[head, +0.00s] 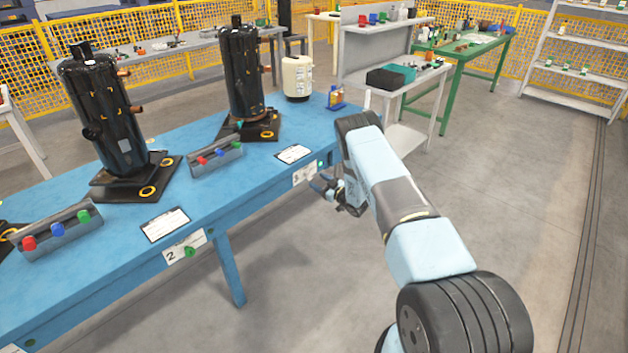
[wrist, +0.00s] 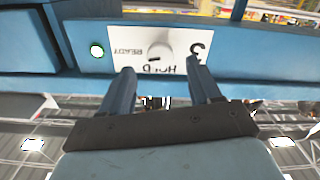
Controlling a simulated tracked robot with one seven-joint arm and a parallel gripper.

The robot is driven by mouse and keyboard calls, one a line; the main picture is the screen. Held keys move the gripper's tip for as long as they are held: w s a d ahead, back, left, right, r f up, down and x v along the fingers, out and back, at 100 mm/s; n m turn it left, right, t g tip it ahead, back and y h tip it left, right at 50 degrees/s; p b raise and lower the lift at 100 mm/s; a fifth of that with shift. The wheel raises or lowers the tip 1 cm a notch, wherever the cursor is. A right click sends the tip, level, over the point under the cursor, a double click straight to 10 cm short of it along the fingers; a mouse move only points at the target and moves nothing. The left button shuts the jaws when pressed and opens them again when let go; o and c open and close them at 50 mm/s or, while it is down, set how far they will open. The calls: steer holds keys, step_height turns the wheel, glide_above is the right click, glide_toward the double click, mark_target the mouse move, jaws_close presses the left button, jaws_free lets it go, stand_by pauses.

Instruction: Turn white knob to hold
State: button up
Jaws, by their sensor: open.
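The white knob (wrist: 159,51) sits in the middle of a white plate (wrist: 184,42) on the table's blue front edge. A small dark mark shows at the knob's edge near "HOLD". My gripper (wrist: 160,70) is open and empty, its two fingers pointing at the plate, one on either side of the knob and apart from it. In the head view my gripper (head: 326,187) is just in front of the plate (head: 305,174); the knob is too small to make out there.
The blue table (head: 225,215) carries black compressors (head: 245,75), clipboards (head: 294,154) and grey racks (head: 216,158) with coloured caps. A second plate (head: 186,246), numbered 2, is further left. The floor right of my arm is clear.

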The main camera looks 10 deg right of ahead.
mark_target(311, 177)
steer(key=shift+x, duration=1.8)
steer(key=c, duration=1)
